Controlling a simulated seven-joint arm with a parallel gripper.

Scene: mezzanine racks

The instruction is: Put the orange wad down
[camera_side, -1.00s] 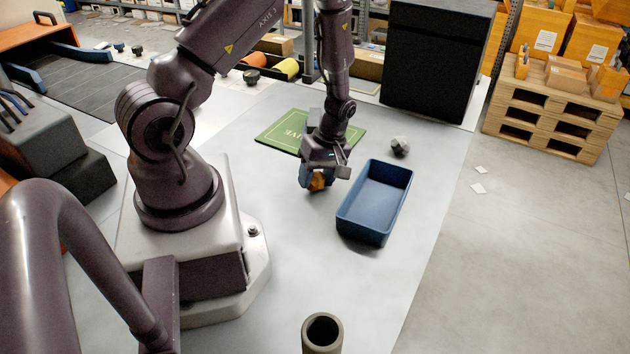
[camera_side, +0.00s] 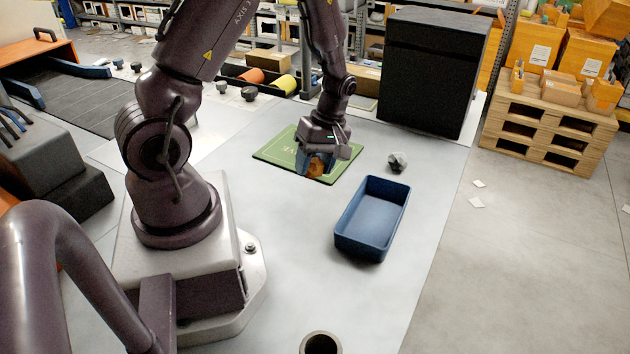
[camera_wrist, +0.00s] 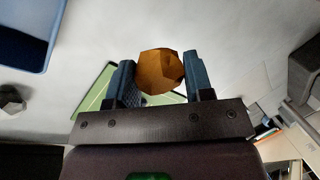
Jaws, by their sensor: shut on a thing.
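The orange wad (camera_side: 314,171) is a faceted, crumpled lump. It also shows in the wrist view (camera_wrist: 160,71), between two blue finger pads. My gripper (camera_side: 318,166) is shut on it and points down over the front right part of the green mat (camera_side: 273,153). The mat lies flat on the pale work surface, and its lettering is partly hidden by my gripper. In the wrist view the mat (camera_wrist: 99,88) shows behind the fingers. I cannot tell whether the wad touches the mat.
An empty blue tray (camera_side: 371,215) stands in front and to the right of the mat. A grey faceted lump (camera_side: 397,161) lies between them on the right. A dark tube (camera_side: 321,343) stands at the front. A tall black box (camera_side: 432,75) stands behind.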

